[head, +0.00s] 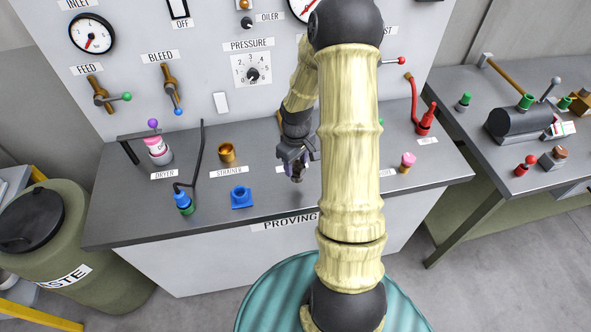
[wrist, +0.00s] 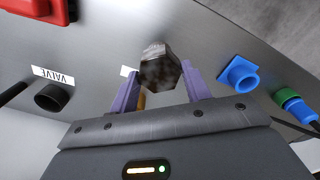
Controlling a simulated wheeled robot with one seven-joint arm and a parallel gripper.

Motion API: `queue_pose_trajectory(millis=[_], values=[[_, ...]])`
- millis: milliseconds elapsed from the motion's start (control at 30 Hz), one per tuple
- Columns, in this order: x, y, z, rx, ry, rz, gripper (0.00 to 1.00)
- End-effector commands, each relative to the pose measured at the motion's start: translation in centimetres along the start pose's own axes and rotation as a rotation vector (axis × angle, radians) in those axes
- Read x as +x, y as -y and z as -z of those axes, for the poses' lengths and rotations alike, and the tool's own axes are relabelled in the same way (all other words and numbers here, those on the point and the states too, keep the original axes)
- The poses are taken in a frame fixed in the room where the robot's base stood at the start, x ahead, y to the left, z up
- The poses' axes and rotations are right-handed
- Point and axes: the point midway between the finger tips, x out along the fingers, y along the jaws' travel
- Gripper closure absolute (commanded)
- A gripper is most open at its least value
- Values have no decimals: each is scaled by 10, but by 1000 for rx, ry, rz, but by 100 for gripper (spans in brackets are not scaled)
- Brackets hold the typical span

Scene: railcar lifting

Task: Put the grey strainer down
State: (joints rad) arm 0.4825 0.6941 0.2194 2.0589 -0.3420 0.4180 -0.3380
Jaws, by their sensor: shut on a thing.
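My gripper (head: 297,163) is over the middle of the grey bench and is shut on a dark, mottled grey-brown piece with a faceted end, which I take for the grey strainer (wrist: 160,68). In the wrist view the strainer sits between the two purple fingers (wrist: 158,90). In the head view only its dark lower end (head: 297,178) shows below the fingers. I cannot tell whether it touches the bench top (head: 270,196) or hangs just above it. A label marked STRAINER (head: 229,170) lies on the bench to the left, in front of a brass cup (head: 227,153).
A blue fitting (head: 241,197) stands left of my gripper, with a green-and-blue fitting (head: 183,201) farther left. A pink-topped piece (head: 407,161) and red valve (head: 426,120) stand right. My arm hides part of the bench. Bare bench shows near the front edge.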

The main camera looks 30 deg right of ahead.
Motion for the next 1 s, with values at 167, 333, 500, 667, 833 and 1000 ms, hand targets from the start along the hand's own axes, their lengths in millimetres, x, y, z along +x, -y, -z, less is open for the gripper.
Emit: queue_pose_trajectory(millis=[167, 333, 500, 667, 833, 1000], values=[[1, 0, 0, -1, 0, 0, 76], [20, 1, 0, -2, 2, 2, 76], [39, 0, 0, -1, 0, 0, 76], [41, 0, 0, 0, -1, -1, 76], [43, 0, 0, -2, -1, -1, 76], [44, 1, 0, -3, 0, 0, 33]])
